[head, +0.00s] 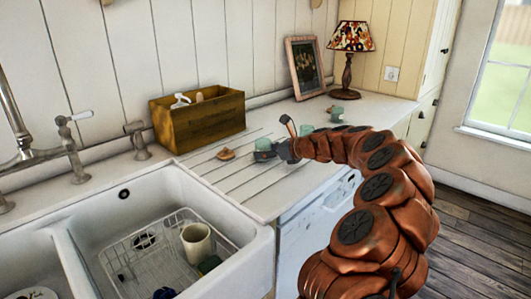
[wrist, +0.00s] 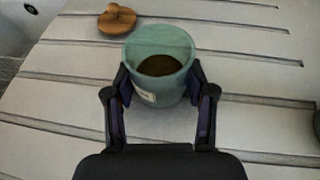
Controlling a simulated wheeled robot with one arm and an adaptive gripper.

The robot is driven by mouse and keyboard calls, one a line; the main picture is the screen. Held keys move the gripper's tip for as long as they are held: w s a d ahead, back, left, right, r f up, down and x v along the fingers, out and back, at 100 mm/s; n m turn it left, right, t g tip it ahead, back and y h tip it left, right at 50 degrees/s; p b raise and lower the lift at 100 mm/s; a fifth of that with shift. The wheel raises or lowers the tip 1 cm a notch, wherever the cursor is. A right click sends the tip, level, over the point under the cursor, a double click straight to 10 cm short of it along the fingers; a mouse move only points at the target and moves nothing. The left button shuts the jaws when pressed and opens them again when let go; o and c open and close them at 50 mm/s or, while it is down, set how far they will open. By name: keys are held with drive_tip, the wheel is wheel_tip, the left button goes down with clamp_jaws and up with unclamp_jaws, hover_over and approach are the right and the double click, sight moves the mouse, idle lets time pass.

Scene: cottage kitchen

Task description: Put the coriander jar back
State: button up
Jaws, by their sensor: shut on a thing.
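An open blue-green jar with dark brown contents stands between the fingers of my gripper (wrist: 159,84) in the wrist view, where the jar (wrist: 160,42) looks upright on the grooved white drainboard. Its small pale label is partly visible and cannot be read, so I cannot tell if it is the coriander jar. The jar (head: 263,146) also shows in the head view, at the tip of my gripper (head: 277,148). My gripper is shut on it. A round wooden lid with a knob (wrist: 117,18) lies apart, to its left; the lid (head: 226,154) shows in the head view too.
Another blue-green jar (head: 337,114) stands farther back on the counter. A wooden box (head: 198,116) with bottles is by the wall. A framed picture (head: 305,68) and a lamp (head: 350,45) stand at the back. The sink (head: 232,224) holds a rack and a cream mug (head: 196,243).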

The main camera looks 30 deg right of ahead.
drive_tip(key=shift+f, duration=0.1)
drive_tip(key=o, duration=1.2)
drive_tip(key=shift+s+d+r, duration=0.2)
drive_tip(key=shift+s+r, duration=0.05)
drive_tip(key=v, duration=1.1)
drive_tip(key=shift+s, duration=0.15)
